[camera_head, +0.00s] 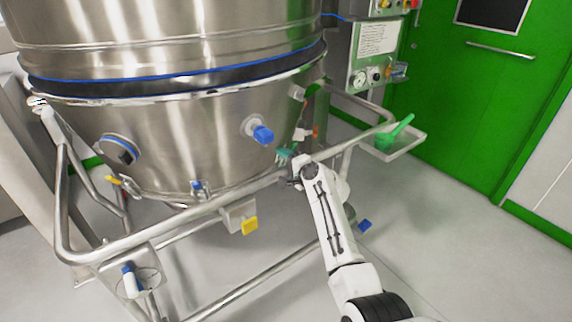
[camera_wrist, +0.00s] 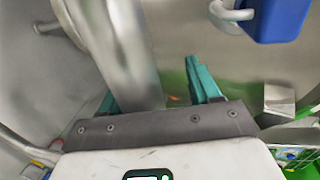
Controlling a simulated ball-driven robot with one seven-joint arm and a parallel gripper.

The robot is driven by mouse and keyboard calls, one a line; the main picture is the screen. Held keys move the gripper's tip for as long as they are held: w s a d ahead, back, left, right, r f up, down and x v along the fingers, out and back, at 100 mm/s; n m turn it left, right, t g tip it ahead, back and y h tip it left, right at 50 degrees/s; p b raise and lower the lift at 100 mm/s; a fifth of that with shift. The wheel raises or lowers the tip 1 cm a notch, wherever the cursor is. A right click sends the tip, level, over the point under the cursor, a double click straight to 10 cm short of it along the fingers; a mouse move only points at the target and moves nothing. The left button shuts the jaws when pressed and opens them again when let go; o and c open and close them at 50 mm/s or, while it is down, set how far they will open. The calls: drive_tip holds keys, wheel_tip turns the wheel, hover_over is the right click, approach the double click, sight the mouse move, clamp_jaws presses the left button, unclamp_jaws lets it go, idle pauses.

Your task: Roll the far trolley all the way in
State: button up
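One trolley is in view. Its steel tube frame (camera_head: 150,243) carries a large steel bowl (camera_head: 190,130) with blue-capped ports and a yellow tag or handle low on the frame. My gripper (camera_head: 287,162) is at the right end of the trolley's front rail, beside the bowl. In the wrist view the teal fingers of my gripper (camera_wrist: 157,88) are spread apart. A steel tube (camera_wrist: 128,50) runs between them, near the left finger, with a gap to the right finger. Contact cannot be told.
A steel vessel section (camera_head: 170,25) stands above the bowl, with a dark gap and blue seal line between. A control panel (camera_head: 374,50) with gauges is at the back right. A side tray (camera_head: 402,143) holds a green scoop (camera_head: 393,133). Clear floor (camera_head: 440,230) lies right, before a green door (camera_head: 465,100).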

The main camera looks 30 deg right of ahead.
drive_tip(key=shift+s+d+f, duration=0.15)
drive_tip(key=shift+s+d, duration=0.1)
drive_tip(key=shift+d, duration=0.1)
drive_tip(key=s+r+p, duration=0.2)
drive_tip(key=s+p, duration=0.1)
drive_tip(key=s, duration=0.7)
drive_tip(key=shift+s+d, duration=0.15)
drive_tip(key=shift+s, duration=0.05)
